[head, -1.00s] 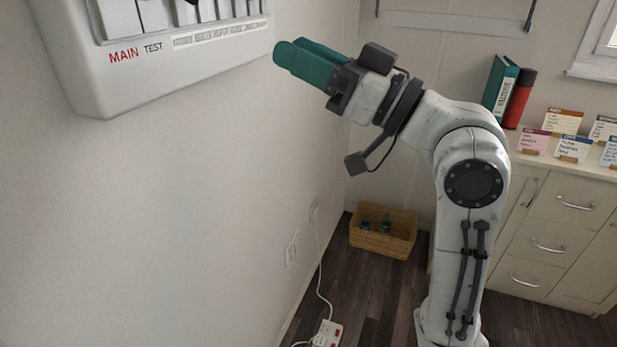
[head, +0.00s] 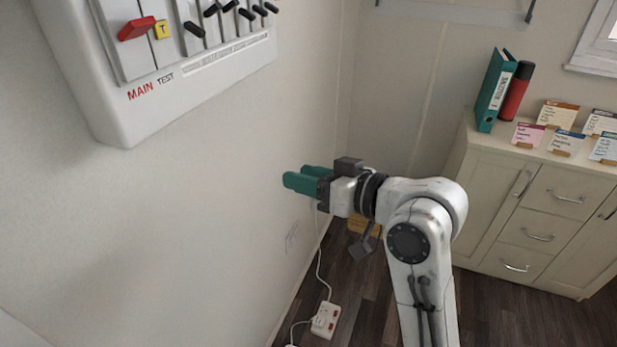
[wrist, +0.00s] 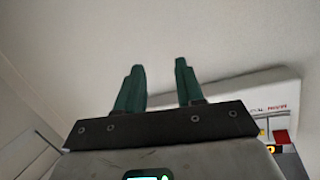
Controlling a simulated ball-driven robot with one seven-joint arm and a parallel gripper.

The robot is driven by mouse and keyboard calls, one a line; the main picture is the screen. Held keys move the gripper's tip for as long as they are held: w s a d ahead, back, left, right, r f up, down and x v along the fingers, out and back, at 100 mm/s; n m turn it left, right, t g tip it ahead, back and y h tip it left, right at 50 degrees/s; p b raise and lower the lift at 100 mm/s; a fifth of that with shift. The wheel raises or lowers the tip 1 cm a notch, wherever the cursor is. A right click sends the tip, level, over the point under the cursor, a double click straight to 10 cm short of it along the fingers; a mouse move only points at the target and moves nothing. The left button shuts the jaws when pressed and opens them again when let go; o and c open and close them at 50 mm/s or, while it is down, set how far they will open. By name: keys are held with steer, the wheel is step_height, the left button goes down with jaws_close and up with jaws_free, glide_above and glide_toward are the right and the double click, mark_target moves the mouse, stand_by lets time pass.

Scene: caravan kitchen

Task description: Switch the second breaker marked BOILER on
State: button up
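The white breaker panel (head: 110,100) is on the wall at the upper left of the head view. It carries a red MAIN lever (head: 136,28), a yellow TEST button (head: 162,29) and a row of black levers (head: 194,29), set at differing heights. The small label strip is too blurred to read, so I cannot tell which lever is marked BOILER. My gripper (head: 298,176), with teal fingers, is below and right of the panel, clear of it. In the wrist view the fingers (wrist: 160,82) stand apart with nothing between them. The panel (wrist: 282,98) shows partly at the right there.
A cream cabinet (head: 480,190) stands at the right with a teal binder (head: 497,92), a red cylinder (head: 516,90) and several cards on top. A white power strip (head: 326,319) lies on the floor. The wall below the panel is bare.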

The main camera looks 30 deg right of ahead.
steer(key=shift+s+f, duration=0.25)
steer(key=shift+f, duration=0.5)
